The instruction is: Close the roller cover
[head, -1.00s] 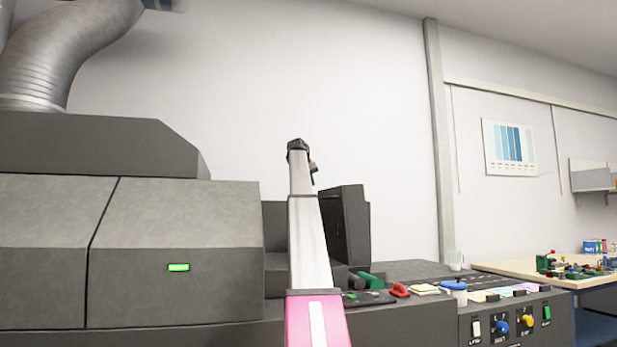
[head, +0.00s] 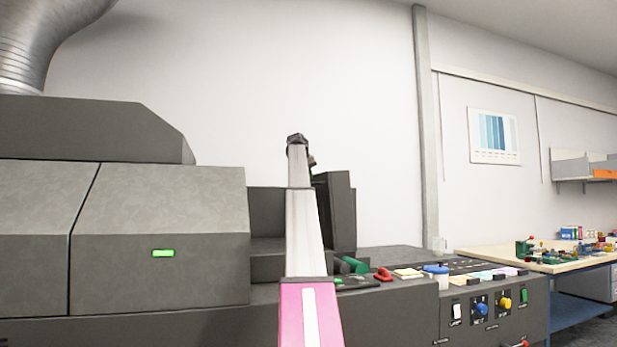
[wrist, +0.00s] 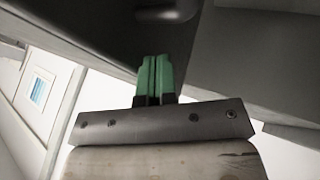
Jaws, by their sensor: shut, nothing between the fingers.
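The roller cover (head: 340,210) looks like a dark grey box-shaped lid, standing raised on the machine just right of my arm in the head view. My arm hides its left part. In the wrist view a dark panel with a rounded grip-like part, probably the cover (wrist: 105,25), fills the upper left. My gripper's green fingers (wrist: 154,62) are shut together with nothing between them. Their tips overlap the dark panel's lower edge in the picture; I cannot tell whether they touch it. In the head view my gripper is mostly hidden at the top of my arm.
A large grey machine housing (head: 160,230) with a green light stands left. Two rollers, a red item (head: 383,274), papers and a blue-lidded jar (head: 438,275) lie on the machine top to the right. A cluttered workbench (head: 520,263) stands farther right.

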